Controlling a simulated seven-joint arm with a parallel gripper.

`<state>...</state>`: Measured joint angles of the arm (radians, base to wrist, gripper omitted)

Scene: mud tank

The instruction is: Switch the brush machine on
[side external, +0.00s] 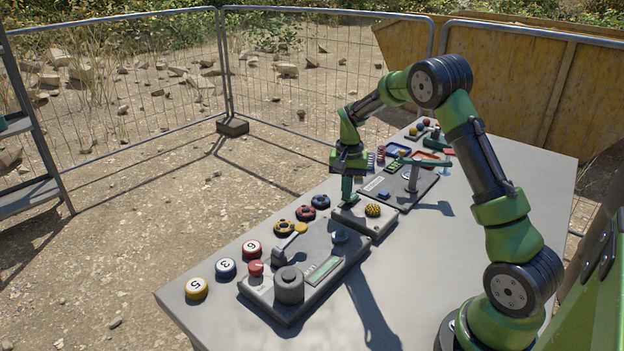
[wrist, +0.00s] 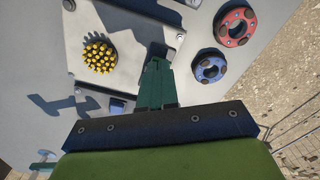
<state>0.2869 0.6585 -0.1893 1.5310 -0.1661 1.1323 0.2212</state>
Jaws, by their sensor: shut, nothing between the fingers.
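The brush machine (side external: 362,225) is a low grey box on the table, with a round yellow bristle brush (side external: 373,210) on its top. The brush also shows in the wrist view (wrist: 99,55), left of my fingers. My gripper (side external: 347,198) points down, shut and empty, at the back left corner of the box. In the wrist view my green fingers (wrist: 157,75) are together over the box's edge.
A larger grey panel (side external: 325,240) with a lever, a dark cylinder and a red knob stands in front. Another panel (side external: 410,185) stands behind. Red and blue rings (wrist: 238,27) and numbered balls (side external: 227,267) lie along the left table edge. The right table half (side external: 490,190) is mostly clear.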

